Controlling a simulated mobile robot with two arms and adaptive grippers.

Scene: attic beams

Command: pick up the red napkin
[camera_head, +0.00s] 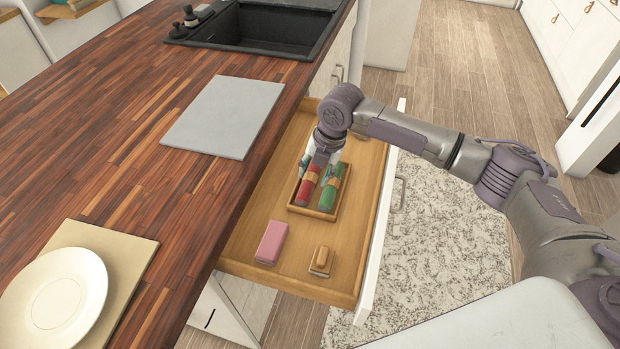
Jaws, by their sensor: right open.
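The red napkin (304,191) is a roll with a tan band around it. It lies in a small wooden tray (321,213) inside the open drawer, on the left of a green roll (328,194) with a similar band. My right gripper (322,166) is open and points down over the far end of the tray, above the rolls. The gripper covers the rolls' far ends, and I cannot tell whether its fingers touch the red napkin. My left gripper is out of view.
The open drawer (262,282) also holds a pink block (271,243) and a small brown-topped item (320,261) near its front. The wooden counter (160,185) edges the drawer on the left, with a grey board (224,116), a plate (52,301) and a sink (268,27).

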